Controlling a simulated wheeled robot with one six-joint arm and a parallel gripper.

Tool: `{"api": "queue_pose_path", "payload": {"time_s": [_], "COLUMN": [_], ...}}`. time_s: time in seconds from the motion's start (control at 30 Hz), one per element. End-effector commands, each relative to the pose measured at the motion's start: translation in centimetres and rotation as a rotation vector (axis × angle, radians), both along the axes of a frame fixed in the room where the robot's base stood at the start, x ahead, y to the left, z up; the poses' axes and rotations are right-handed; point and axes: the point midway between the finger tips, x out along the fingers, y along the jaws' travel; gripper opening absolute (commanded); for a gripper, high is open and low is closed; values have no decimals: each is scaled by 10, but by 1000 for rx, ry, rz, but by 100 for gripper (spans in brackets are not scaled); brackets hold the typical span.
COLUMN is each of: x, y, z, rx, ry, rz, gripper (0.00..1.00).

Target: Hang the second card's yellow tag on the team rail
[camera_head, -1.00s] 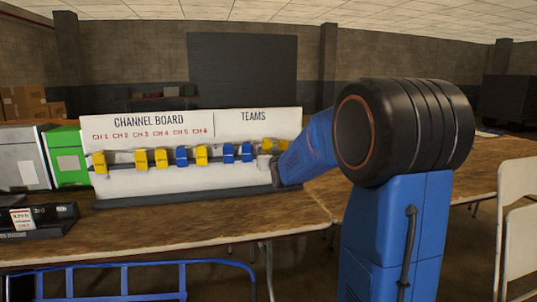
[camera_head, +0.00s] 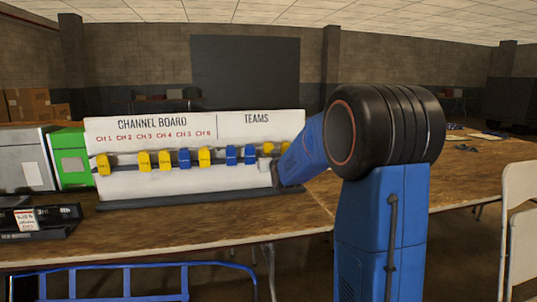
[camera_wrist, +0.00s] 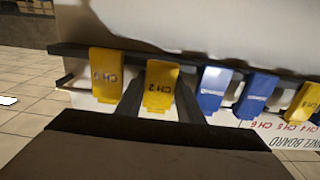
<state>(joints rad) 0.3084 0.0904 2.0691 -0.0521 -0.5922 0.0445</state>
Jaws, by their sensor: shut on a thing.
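The channel board (camera_head: 140,185) stands on the table, with CH labels on the left and TEAMS on the right. Yellow and blue tags hang along its rail. My gripper (camera_head: 268,166) is at the TEAMS end. In the wrist view my gripper (camera_wrist: 160,103) is shut on a yellow tag that seems to read CH 2 (camera_wrist: 159,80), its top at the dark rail (camera_wrist: 135,57). I cannot tell whether it bears on the rail. Another yellow CH tag (camera_wrist: 105,75) hangs beside it, its number unclear. Two blue tags (camera_wrist: 213,90) hang on the other side.
A black unit (camera_head: 45,222) with a white-and-red card (camera_head: 26,220) lies on the table at left. Grey and green cases (camera_head: 70,160) stand behind it. A blue cart frame (camera_head: 130,267) is in front. The table right of my arm is mostly clear.

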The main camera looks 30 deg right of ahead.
Motion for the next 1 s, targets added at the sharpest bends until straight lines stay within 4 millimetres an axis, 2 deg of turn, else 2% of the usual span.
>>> {"api": "queue_pose_path", "payload": {"time_s": [0.33, 0.37, 0.4, 0.43, 0.77, 0.87, 1.0], "x": [0, 0, 0, 0, -2, -8, -25], "y": [0, 0, 0, 0, 0, 2, 7], "z": [-1, -1, -1, -1, -1, 0, 0], "rx": [0, 0, 0, 0, 0, -1, -1], "ry": [-1, -1, -1, -1, -1, -2, -2], "rz": [0, 0, 0, 0, 0, 0, 0], "gripper": [14, 41, 50, 55, 55, 55, 55]}}
